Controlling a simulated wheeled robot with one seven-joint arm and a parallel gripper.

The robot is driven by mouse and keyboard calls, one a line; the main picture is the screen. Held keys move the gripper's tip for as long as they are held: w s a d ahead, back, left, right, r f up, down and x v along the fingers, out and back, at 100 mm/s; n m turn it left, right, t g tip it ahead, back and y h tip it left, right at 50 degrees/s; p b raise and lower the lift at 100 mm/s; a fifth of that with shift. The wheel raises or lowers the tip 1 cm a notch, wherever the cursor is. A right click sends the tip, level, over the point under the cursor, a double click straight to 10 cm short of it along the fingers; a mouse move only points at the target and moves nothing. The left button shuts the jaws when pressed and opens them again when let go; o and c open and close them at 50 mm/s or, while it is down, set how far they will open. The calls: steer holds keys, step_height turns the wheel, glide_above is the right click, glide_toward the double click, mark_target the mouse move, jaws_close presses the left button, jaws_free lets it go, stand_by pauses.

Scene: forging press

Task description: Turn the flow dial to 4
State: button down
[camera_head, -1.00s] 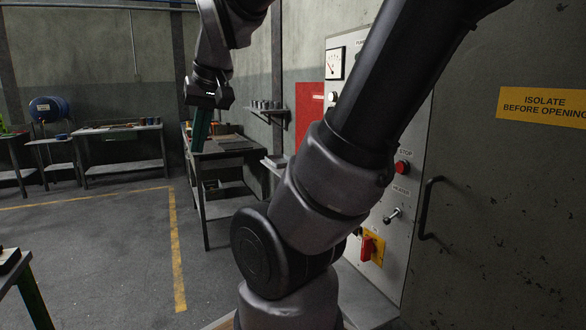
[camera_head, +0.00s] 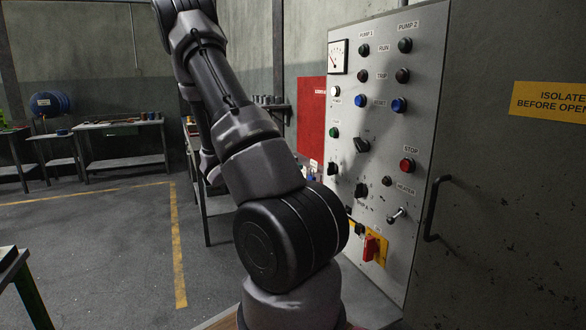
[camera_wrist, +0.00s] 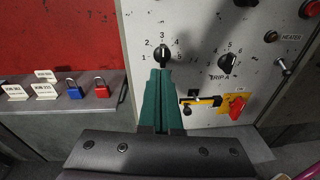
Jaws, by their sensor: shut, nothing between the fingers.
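A black dial (camera_wrist: 162,55) with a scale of 1 to 5 is on the grey panel in the wrist view. Its white mark points up, at about 3. Its name label is not visible. In the head view it shows small on the panel's lower left (camera_head: 334,168). My gripper (camera_wrist: 160,74) has green fingers, shut and empty, with their tips just below this dial in the picture. I cannot tell whether they touch it. My arm hides the gripper in the head view.
A second dial (camera_wrist: 228,62), marked TRIP A, is to the right. A red-and-yellow switch (camera_wrist: 237,107) is below it. A shelf at left holds a blue padlock (camera_wrist: 74,90) and a red padlock (camera_wrist: 101,88). A door handle (camera_head: 432,208) sticks out right of the panel.

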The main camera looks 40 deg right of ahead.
steer(key=s+d+n+h, duration=0.1)
steer(key=d, duration=0.8)
steer(key=shift+s+d+f+n, duration=0.2)
steer(key=shift+d+f+n, duration=0.2)
steer(key=shift+s+a, duration=0.2)
steer(key=shift+s, duration=0.35)
steer(key=shift+s+a, duration=0.2)
steer(key=shift+s, duration=0.3)
stand_by(2.8)
steer(key=shift+w, duration=0.1)
steer(key=shift+a+r, duration=0.2)
steer(key=shift+r, duration=0.05)
steer(key=v, duration=0.8)
stand_by(0.6)
